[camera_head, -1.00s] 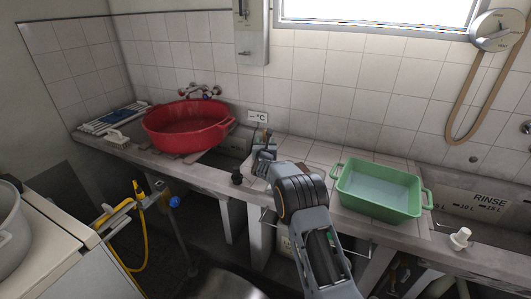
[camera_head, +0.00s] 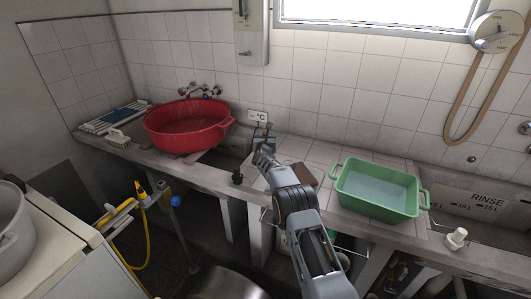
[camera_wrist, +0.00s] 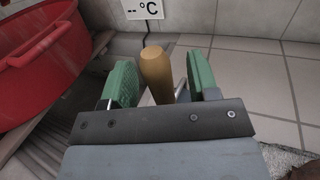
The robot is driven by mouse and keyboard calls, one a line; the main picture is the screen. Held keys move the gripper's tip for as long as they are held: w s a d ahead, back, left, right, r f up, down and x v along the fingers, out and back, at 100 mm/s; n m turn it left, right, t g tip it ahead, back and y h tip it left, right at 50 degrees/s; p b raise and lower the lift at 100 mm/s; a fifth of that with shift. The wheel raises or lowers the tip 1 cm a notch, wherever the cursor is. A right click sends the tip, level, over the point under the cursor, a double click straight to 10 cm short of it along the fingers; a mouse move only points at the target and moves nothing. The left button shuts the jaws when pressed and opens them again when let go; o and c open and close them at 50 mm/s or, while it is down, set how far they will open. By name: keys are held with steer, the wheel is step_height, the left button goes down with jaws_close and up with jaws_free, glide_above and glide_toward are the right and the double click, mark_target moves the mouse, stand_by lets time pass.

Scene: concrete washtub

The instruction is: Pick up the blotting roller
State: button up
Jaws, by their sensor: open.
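A tan wooden handle (camera_wrist: 157,72) stands between the two green finger pads of my gripper (camera_wrist: 161,84) in the wrist view. It looks like the blotting roller's handle, with a bit of metal rod beside it. The jaws are open around it, with a gap showing on the left; contact on the right is unclear. The rest of the roller is hidden behind my gripper. In the head view my gripper (camera_head: 262,138) is over the tiled counter near the back wall, and the roller cannot be made out there.
A red basin (camera_head: 187,127) stands left of my gripper. A green tub (camera_head: 378,211) with water stands to the right. A brown block (camera_head: 304,173) lies beside my arm. A °C display (camera_head: 258,116) is on the wall close behind. Bare tiles lie between my arm and the tub.

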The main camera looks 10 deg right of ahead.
steer(key=shift+c, duration=0.5)
jaws_close()
steer(key=shift+r, duration=0.1)
